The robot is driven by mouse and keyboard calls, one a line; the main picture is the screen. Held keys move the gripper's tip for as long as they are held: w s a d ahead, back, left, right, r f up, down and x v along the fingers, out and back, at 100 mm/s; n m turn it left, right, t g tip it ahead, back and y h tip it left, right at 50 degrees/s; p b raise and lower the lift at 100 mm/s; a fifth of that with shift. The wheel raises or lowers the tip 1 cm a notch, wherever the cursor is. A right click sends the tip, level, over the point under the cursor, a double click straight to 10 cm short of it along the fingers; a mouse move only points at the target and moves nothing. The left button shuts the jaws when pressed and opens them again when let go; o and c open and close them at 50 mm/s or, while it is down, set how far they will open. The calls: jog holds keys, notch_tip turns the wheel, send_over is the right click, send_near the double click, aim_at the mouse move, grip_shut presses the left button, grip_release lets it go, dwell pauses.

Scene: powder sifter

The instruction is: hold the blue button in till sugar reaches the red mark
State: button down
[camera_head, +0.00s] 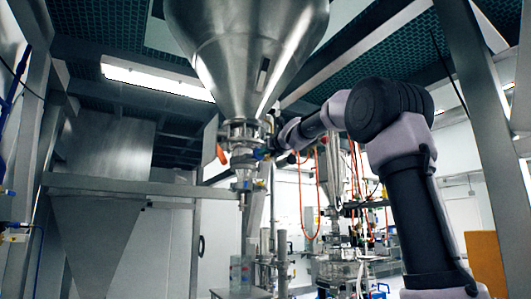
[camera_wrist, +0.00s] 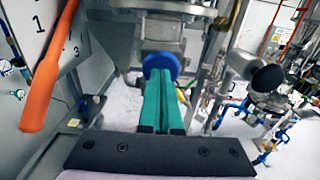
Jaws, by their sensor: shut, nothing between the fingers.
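The blue button (camera_wrist: 156,60) is a round disc on the metal valve housing in the wrist view. In the head view a small blue spot (camera_head: 259,154) shows at the hopper outlet. My gripper (camera_wrist: 160,74) has its green fingers together with nothing between them. The fingertips are right at the button's face and cover its lower part; I cannot tell whether they press it in. A clear container (camera_head: 240,270) stands below the outlet in the head view. The sugar level and the red mark cannot be made out.
A big steel hopper (camera_head: 248,45) hangs above the valve. An orange handle (camera_wrist: 50,88) juts out left of my fingers, near a numbered plate (camera_wrist: 32,28). Pipes and blue hoses (camera_wrist: 275,120) stand to the right. A steel frame post (camera_head: 478,110) rises at the right.

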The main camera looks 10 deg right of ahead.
jog(key=shift+x, duration=1.2)
jog(key=shift+r, duration=0.2)
dwell(1.5)
jog(key=shift+a+f, duration=0.1)
jog(key=shift+f, duration=0.1)
dwell(4.9)
